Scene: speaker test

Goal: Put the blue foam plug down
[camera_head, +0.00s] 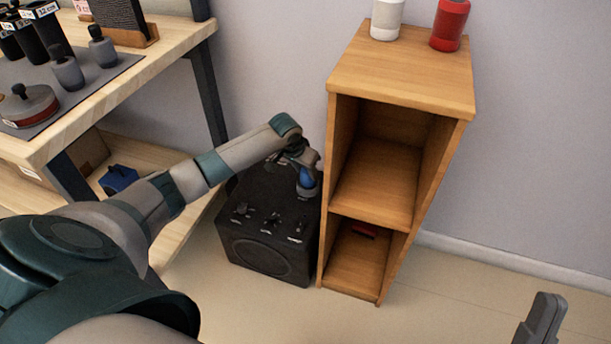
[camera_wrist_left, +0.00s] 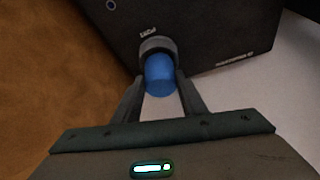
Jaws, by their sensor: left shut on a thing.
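The blue foam plug (camera_head: 307,178) is held at the back right of the black speaker (camera_head: 262,262), beside the wooden shelf unit. My left gripper (camera_head: 304,166) is shut on it. In the left wrist view, the plug (camera_wrist_left: 159,74) sits between the two fingertips (camera_wrist_left: 160,88). Its far end meets or overlaps a dark round ring (camera_wrist_left: 157,45) against the black speaker (camera_wrist_left: 205,35); I cannot tell whether it is inside the ring. My right gripper (camera_head: 541,322) shows only partly at the lower right, with nothing visible in it.
The wooden shelf unit (camera_head: 345,205) stands close to the speaker, with white (camera_head: 387,18) and red (camera_head: 450,24) containers on top. A workbench (camera_head: 160,55) at left holds several dark items; a blue object (camera_head: 118,179) lies on its lower shelf. Floor at right is clear.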

